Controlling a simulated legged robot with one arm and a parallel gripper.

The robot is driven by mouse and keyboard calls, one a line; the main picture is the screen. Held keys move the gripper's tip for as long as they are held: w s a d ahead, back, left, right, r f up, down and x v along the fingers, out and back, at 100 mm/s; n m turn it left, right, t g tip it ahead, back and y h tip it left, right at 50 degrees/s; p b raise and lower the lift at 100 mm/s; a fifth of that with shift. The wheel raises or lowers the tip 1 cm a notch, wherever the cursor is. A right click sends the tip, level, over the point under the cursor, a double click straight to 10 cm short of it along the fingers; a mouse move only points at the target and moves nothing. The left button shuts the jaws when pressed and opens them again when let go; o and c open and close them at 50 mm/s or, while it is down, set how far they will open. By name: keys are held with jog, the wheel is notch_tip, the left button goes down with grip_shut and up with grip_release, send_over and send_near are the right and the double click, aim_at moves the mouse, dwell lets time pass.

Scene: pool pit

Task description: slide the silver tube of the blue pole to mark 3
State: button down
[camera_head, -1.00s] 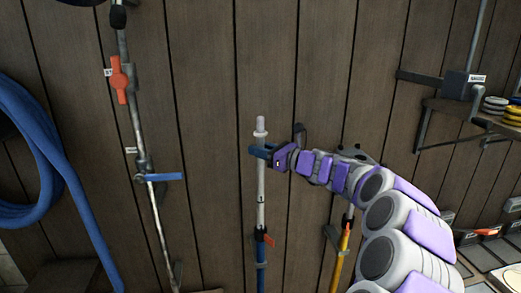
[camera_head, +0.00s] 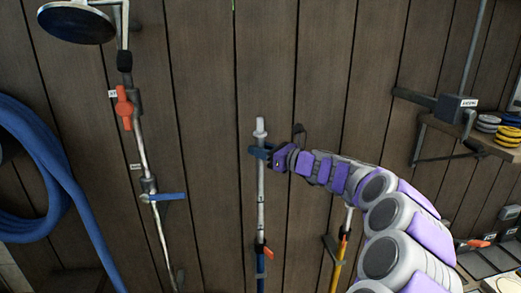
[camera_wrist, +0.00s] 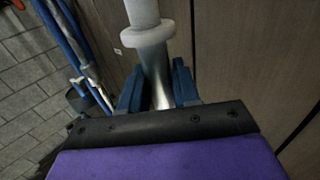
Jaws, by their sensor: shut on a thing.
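The blue pole (camera_head: 261,284) stands upright against the plank wall, with its silver tube (camera_head: 261,193) rising out of the blue lower part. A white collar and tip (camera_head: 260,127) top the tube. An orange lever (camera_head: 268,253) sits where the tube meets the blue part. My gripper (camera_head: 261,153) is shut around the tube just below the collar. In the wrist view the blue jaws (camera_wrist: 158,88) press on both sides of the silver tube (camera_wrist: 157,70), under the white collar (camera_wrist: 147,34). Dark marks show on the tube, but their numbers are too small to read.
A yellow pole (camera_head: 338,262) stands right of the blue pole, partly behind my arm. A shower pipe (camera_head: 140,145) with red and blue levers and a coiled blue hose (camera_head: 50,150) are at left. A shelf (camera_head: 490,140) with rings juts out at right.

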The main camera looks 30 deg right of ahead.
aim_at(264, 132)
notch_tip(264, 132, up, 6)
jog(key=p, duration=0.5)
jog(key=shift+f, duration=0.1)
jog(key=c, duration=1.2)
grip_release()
jog(key=shift+c, duration=0.2)
jog(key=shift+o, duration=1.4)
jog(key=shift+w+d+f, duration=0.1)
jog(key=shift+w, duration=0.1)
jog(key=shift+s, duration=0.1)
jog(key=shift+s, duration=0.1)
jog(key=b+v, duration=0.2)
jog(key=v, duration=1.5)
jog(key=shift+d, duration=0.2)
